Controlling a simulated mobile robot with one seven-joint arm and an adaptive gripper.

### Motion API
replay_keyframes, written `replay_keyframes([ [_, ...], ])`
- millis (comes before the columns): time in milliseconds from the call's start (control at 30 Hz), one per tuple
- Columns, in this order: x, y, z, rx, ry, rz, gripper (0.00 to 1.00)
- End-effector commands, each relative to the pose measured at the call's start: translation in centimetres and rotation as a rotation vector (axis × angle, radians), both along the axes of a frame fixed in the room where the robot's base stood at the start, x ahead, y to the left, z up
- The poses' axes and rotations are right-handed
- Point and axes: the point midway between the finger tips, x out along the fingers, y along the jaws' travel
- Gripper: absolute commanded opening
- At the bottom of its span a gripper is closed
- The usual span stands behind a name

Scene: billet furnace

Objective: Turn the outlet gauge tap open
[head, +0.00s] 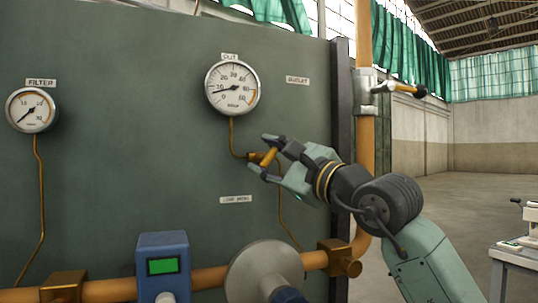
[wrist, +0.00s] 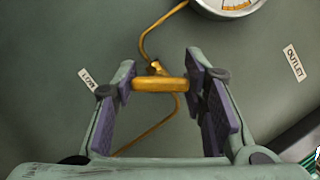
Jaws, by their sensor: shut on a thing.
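The outlet gauge tap has a brass body (head: 254,155) on the thin brass line below the OUT gauge (head: 233,88). Its yellow bar handle (head: 269,157) also shows in the wrist view (wrist: 160,85). My gripper (head: 262,154) comes from the right and is shut on this handle. In the wrist view the two purple finger pads (wrist: 158,92) press on the handle's two ends, and the bar lies across the gap between them. The OUT gauge needle points near 10. The fingers hide the handle's ends.
The FILTER gauge (head: 32,110) is at the left. A copper pipe (head: 210,277) runs low across the panel, with a blue meter (head: 163,265) and a grey round housing (head: 264,272). A vertical pipe with a lever valve (head: 400,88) stands at right. A table (head: 515,255) is far right.

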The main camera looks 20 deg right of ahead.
Motion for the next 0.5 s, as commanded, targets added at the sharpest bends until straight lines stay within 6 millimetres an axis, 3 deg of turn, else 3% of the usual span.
replay_keyframes([
  [500,-0.01,0.05,0.25,-0.454,-0.017,-0.001,0.11],
])
